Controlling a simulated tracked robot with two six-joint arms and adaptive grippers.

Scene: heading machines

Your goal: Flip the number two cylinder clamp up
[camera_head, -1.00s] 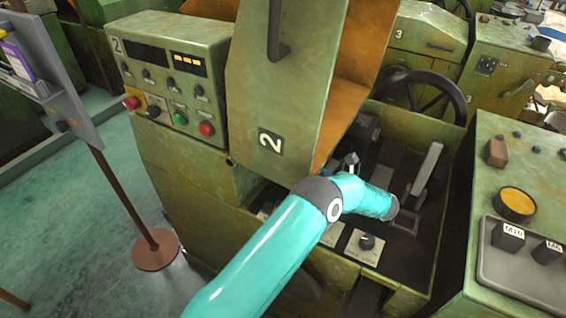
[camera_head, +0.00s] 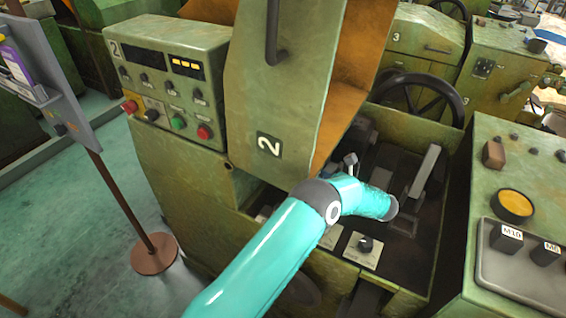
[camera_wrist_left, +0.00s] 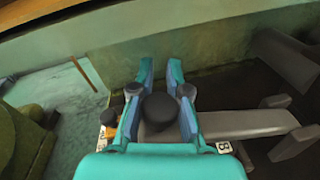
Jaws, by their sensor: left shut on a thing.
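The machine marked 2 (camera_head: 268,145) has its tall green cover raised over an open bay. In the left wrist view my left gripper (camera_wrist_left: 160,72) is shut on a dark round knob (camera_wrist_left: 160,110), with one finger on each side. A flat grey bar (camera_wrist_left: 250,122) lies beside the knob; I cannot tell for certain that this is the clamp. A grey lever (camera_head: 426,170) stands tilted in the bay, right of my arm. My right gripper is not in view.
A control box (camera_head: 165,75) with buttons stands left of the cover. A black handwheel (camera_head: 425,98) is behind the bay. A green bench with M10 and M6 blocks (camera_head: 507,238) is close on the right. A sign stand (camera_head: 152,253) is on the floor at left.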

